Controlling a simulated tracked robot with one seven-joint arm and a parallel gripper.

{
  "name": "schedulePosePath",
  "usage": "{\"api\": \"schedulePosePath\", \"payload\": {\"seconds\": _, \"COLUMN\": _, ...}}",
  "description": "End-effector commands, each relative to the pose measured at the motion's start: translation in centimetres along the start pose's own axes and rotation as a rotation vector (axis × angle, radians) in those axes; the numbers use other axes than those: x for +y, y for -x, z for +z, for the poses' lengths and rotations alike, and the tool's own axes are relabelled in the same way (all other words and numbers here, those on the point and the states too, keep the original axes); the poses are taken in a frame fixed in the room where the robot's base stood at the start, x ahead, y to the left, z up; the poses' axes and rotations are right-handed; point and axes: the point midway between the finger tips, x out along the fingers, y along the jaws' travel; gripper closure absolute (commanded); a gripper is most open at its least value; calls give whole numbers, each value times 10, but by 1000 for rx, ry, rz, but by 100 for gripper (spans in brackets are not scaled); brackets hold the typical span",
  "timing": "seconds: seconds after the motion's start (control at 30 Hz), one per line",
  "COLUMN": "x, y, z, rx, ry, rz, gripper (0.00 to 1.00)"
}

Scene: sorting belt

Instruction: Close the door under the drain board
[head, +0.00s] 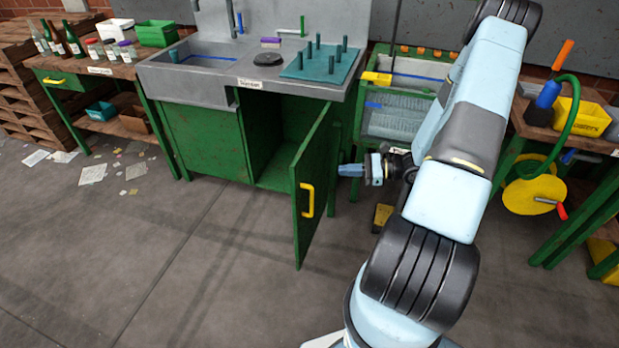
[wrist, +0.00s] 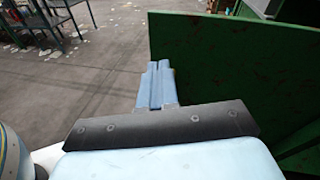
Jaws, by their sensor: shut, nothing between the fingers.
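The green cabinet door (head: 313,200) with a yellow handle (head: 308,200) stands wide open under the teal drain board (head: 320,62) in the head view. It swings out toward the camera, and the dark cabinet inside (head: 277,165) shows to its left. My gripper (head: 343,170) is shut and empty, to the right of the door and pointing left at it. In the wrist view the closed fingers (wrist: 158,72) show in front of the green door panel (wrist: 235,65), which fills the right side. I cannot tell whether the fingertips touch the door.
The grey sink counter (head: 190,85) stands above the cabinet. A rack with a clear bin (head: 395,115) is behind my gripper, and a yellow reel (head: 535,188) is at the right. The floor left of the door is clear, with scattered papers (head: 92,174) farther left.

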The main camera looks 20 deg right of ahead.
Motion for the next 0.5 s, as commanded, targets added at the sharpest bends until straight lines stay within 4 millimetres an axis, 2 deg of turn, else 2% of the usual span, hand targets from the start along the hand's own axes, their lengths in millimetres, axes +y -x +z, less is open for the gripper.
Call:
{"api": "schedulePosePath", "payload": {"seconds": 0.03, "x": 1, "y": 2, "z": -14, "rx": -20, "ry": -36, "rz": -43, "gripper": 100}}
{"api": "schedulePosePath", "payload": {"seconds": 0.2, "x": 3, "y": 8, "z": -49, "rx": -74, "ry": -128, "rz": -167, "gripper": 100}}
{"api": "schedulePosePath", "payload": {"seconds": 0.33, "x": 4, "y": 11, "z": -66, "rx": -97, "ry": -171, "rz": -230, "gripper": 100}}
{"api": "schedulePosePath", "payload": {"seconds": 0.5, "x": 4, "y": 11, "z": -74, "rx": -109, "ry": -192, "rz": -260, "gripper": 100}}
